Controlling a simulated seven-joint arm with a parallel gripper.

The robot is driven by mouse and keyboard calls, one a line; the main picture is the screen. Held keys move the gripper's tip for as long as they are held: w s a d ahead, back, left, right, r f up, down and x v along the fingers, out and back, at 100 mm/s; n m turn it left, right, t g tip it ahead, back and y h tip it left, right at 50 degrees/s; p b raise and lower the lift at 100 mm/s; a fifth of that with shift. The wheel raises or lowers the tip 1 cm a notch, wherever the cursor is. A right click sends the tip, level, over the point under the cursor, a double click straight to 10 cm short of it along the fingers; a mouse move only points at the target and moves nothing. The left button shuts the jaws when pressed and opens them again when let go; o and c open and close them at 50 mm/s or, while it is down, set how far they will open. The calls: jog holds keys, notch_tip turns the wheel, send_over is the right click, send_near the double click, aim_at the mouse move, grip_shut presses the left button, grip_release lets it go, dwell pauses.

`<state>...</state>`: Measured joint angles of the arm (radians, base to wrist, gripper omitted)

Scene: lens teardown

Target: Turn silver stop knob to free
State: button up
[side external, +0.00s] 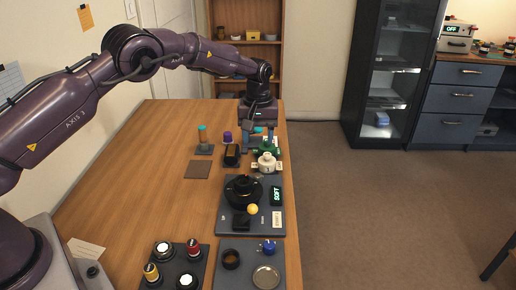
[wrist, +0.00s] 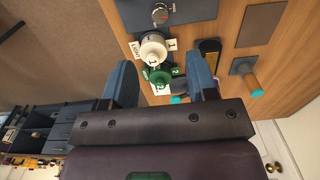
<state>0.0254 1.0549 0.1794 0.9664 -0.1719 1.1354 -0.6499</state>
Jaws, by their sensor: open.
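In the wrist view a silver round knob (wrist: 160,13) sits on a dark plate (wrist: 196,10) at the top edge, beyond my fingertips; its marking is too small to read. I cannot clearly make it out in the side view. My gripper (wrist: 160,62) is open and empty, its two blue-grey fingers spread on either side of a green knob (wrist: 160,76) with white number tags. A white round knob (wrist: 153,50) with tags stands between the green knob and the silver one. In the side view the white knob (side external: 266,163) is in front of my gripper (side external: 258,132).
A dark panel (side external: 225,222) carries a black round device (side external: 243,190), a yellow ball (side external: 252,209) and a SOFT display (side external: 276,195). A teal-capped post (side external: 202,136) and a brown pad (side external: 197,169) lie left. The table's left middle is clear.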

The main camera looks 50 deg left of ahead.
aim_at(258, 175)
jog(key=shift+r, duration=0.2)
notch_tip(258, 175, down, 13)
jog(key=m, duration=0.6)
jog(key=shift+s+r, duration=0.1)
jog(key=shift+r, duration=0.05)
dwell(0.3)
jog(key=c, duration=0.9)
jog(key=shift+n, duration=1.6)
jog(key=shift+c, duration=0.2)
